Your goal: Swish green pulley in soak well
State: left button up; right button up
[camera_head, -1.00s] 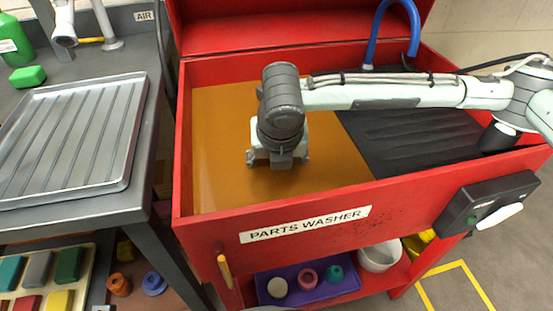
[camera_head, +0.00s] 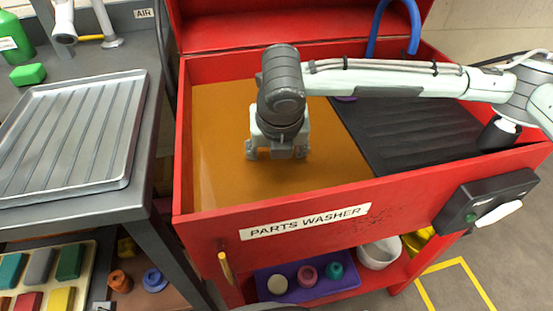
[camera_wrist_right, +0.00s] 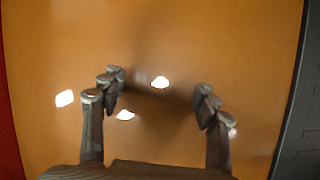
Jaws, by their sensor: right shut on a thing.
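My right gripper (camera_head: 277,150) points down into the orange-brown fluid of the soak well (camera_head: 215,150), in the left part of the red parts washer. In the right wrist view its two fingers (camera_wrist_right: 155,100) stand apart, with the tips at or below the fluid. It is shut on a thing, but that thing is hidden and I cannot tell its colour. No green pulley shows in the well. A teal pulley (camera_head: 335,271) sits on the purple tray on the shelf below. My left gripper is not in view.
The washer's red front wall (camera_head: 400,180) and left wall border the well. A black ribbed drainboard (camera_head: 410,125) lies to its right, with a small purple thing (camera_head: 345,98) at its back left. A metal ribbed tray (camera_head: 75,130) lies on the left bench.

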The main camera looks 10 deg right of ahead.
aim_at(276, 167)
jog(key=shift+f, duration=1.7)
dwell(0.6)
notch_tip(276, 167, up, 21)
jog(key=shift+r, duration=0.2)
dwell(1.8)
jog(key=shift+f, duration=0.1)
dwell(1.3)
